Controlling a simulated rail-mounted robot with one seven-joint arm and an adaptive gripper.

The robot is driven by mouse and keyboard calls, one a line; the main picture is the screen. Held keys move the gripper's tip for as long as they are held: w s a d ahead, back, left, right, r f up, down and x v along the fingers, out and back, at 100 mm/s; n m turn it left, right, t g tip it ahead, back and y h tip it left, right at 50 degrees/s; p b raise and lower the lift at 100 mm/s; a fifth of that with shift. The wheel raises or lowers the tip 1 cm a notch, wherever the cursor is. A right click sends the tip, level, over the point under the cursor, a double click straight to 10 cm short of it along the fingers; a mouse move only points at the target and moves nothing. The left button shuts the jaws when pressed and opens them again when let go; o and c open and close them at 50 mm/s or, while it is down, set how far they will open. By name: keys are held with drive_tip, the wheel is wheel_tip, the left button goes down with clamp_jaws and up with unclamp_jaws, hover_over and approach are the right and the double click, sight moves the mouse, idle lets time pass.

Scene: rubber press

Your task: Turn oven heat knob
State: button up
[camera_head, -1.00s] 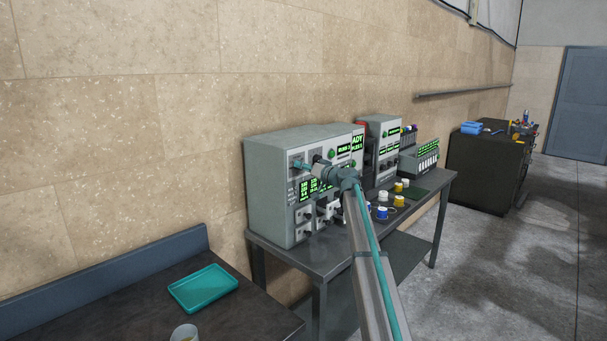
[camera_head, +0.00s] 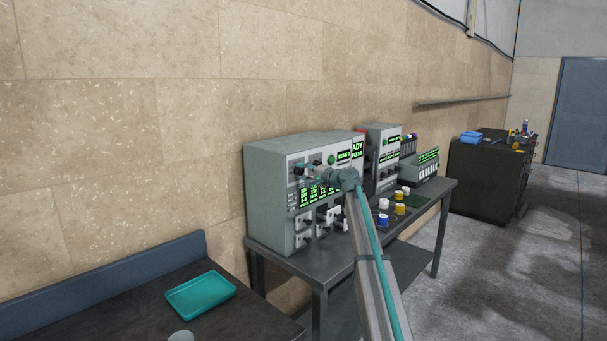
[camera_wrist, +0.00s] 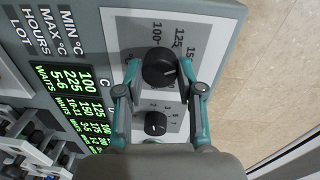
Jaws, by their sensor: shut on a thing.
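The oven is a grey cabinet (camera_head: 270,195) on a bench in the head view. In the wrist view its large round black heat knob (camera_wrist: 159,68) sits on a white dial plate marked 100, 125 and 150. My gripper (camera_wrist: 160,73) has its two teal fingers on either side of this knob and is shut on it. A smaller black knob (camera_wrist: 155,123) with a numbered scale lies below, between the finger links, apart from the fingertips. In the head view my arm reaches the upper left of the oven front, where the fingers are small and the grip is unclear.
A green-lit display (camera_wrist: 78,95) is beside the dial plate. Black switches (camera_wrist: 35,150) stick out near the wrist view's lower left. In the head view, several small jars (camera_head: 399,208) stand on the bench right of my arm. A teal tray (camera_head: 200,295) lies on the dark table in front.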

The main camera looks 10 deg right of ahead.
drive_tip(key=m+p, duration=0.1)
drive_tip(key=m, duration=0.3)
drive_tip(key=shift+r+y, duration=0.1)
drive_tip(key=shift+y, duration=0.2)
drive_tip(key=m+p, duration=0.2)
drive_tip(key=m, duration=0.2)
drive_tip(key=shift+m, duration=0.4)
drive_tip(key=m+p, duration=0.1)
drive_tip(key=m, duration=0.1)
drive_tip(key=m+p, duration=0.2)
drive_tip(key=m, duration=0.1)
drive_tip(key=shift+d+g+y, duration=0.1)
drive_tip(key=shift+g+y, duration=0.2)
drive_tip(key=shift+m+p, duration=0.7)
drive_tip(key=shift+m, duration=0.7)
drive_tip(key=shift+f, duration=0.2)
drive_tip(key=o, duration=1.1)
drive_tip(key=shift+o, duration=0.2)
